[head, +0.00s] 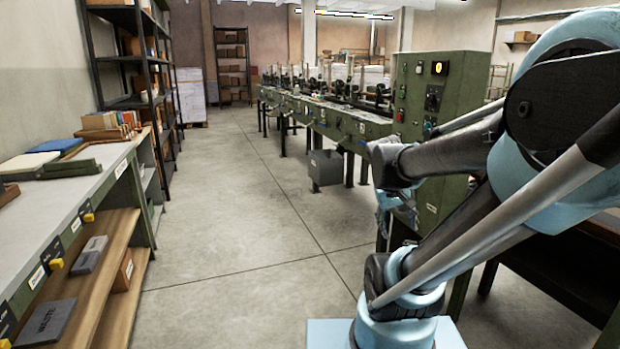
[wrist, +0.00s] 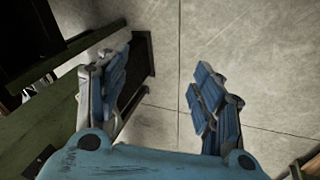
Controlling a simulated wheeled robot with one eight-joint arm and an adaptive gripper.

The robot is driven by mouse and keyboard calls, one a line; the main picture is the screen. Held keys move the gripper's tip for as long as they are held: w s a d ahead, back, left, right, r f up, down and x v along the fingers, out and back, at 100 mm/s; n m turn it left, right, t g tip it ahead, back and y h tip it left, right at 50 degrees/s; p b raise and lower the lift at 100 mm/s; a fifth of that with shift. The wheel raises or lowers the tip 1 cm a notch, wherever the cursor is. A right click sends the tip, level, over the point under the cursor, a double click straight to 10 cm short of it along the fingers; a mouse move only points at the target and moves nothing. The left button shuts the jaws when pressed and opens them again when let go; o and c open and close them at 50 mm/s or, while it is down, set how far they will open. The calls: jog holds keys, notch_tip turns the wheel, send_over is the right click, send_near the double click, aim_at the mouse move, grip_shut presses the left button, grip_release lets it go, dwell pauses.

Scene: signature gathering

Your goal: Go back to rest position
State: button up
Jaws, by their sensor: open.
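My gripper (wrist: 160,95) shows in the wrist view with its two blue-padded fingers spread wide apart. Nothing is between them, only the concrete floor below. In the head view my arm is folded at the right side, and the gripper is mostly hidden behind the arm links, partly showing in front of the green machine.
A long green gathering machine (head: 345,118) with a control cabinet (head: 455,85) stands at centre right. A workbench (head: 75,195) with books and labelled shelves runs along the left, a dark rack (head: 125,65) behind it. The floor (head: 250,220) between is clear.

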jog(key=s+a+f+y, duration=0.3)
jog(key=s+a, duration=0.3)
jog(key=s, duration=0.2)
jog(key=shift+a+f+m, duration=0.3)
jog(key=shift+f, duration=0.6)
jog(key=shift+s, duration=0.1)
jog(key=shift+w+f, duration=0.2)
jog(key=shift+w, duration=0.25)
dwell(0.3)
